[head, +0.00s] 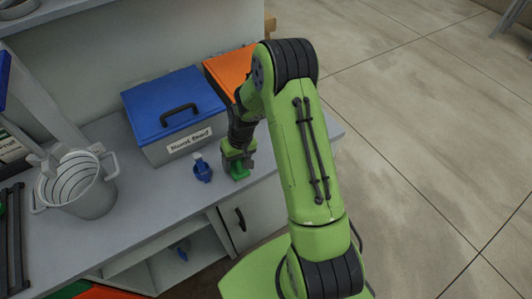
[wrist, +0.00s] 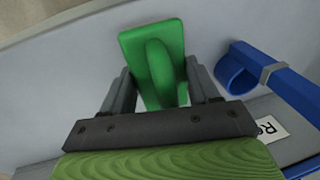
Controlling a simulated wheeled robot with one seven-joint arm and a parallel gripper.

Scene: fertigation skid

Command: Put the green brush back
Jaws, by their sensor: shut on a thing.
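The green brush (head: 238,170) is at the tip of my arm in the head view, over the front part of the grey counter. In the wrist view the green brush (wrist: 155,58) sits between the two fingers, with its raised handle toward the camera. My gripper (head: 237,158) is shut on it; it also shows in the wrist view (wrist: 160,92). I cannot tell whether the brush touches the counter. Its underside is hidden.
A blue object (head: 202,171) stands just left of the brush. Behind are a blue-lidded box (head: 172,105) with a label and an orange-lidded box (head: 226,72). A bucket (head: 82,190) and a dark rack (head: 13,235) are at left. The counter (head: 130,225) is clear between bucket and blue object.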

